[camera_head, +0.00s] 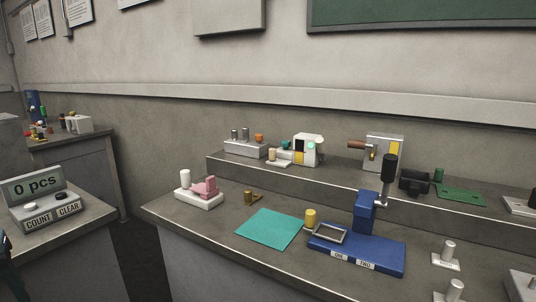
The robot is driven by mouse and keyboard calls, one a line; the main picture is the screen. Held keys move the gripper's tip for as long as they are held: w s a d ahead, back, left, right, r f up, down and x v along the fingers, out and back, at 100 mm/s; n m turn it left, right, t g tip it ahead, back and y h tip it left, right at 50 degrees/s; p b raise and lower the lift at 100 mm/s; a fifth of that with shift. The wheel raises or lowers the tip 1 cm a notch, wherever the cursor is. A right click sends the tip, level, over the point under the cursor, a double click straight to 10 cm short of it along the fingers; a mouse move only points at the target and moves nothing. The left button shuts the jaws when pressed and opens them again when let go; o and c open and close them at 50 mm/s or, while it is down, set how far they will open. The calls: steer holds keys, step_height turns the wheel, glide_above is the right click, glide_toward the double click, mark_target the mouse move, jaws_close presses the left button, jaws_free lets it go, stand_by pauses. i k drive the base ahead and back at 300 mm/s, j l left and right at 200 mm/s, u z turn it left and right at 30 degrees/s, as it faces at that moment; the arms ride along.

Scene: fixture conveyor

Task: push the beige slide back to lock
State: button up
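A small beige slide with an upright beige knob (272,154) sits on the raised back shelf. It is at the front left of a white block (306,149) with a yellow stripe, a dark opening and a green lamp. The slide looks partly drawn out from the block, but it is too small to tell whether it touches it. My gripper is not recognisable in view. A dark shape is cut off at the lower left edge, and I cannot tell what it is.
Left of the slide stands a grey holder (245,148) with pegs. A lever fixture (384,153) is to the right. In front are a teal mat (270,229), a pink-topped clamp (203,190) and a blue press (365,250) with a tall black handle. A counter box (42,200) reads 0 pcs.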

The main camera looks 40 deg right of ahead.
mark_target(272, 152)
steer(key=z, duration=1.6)
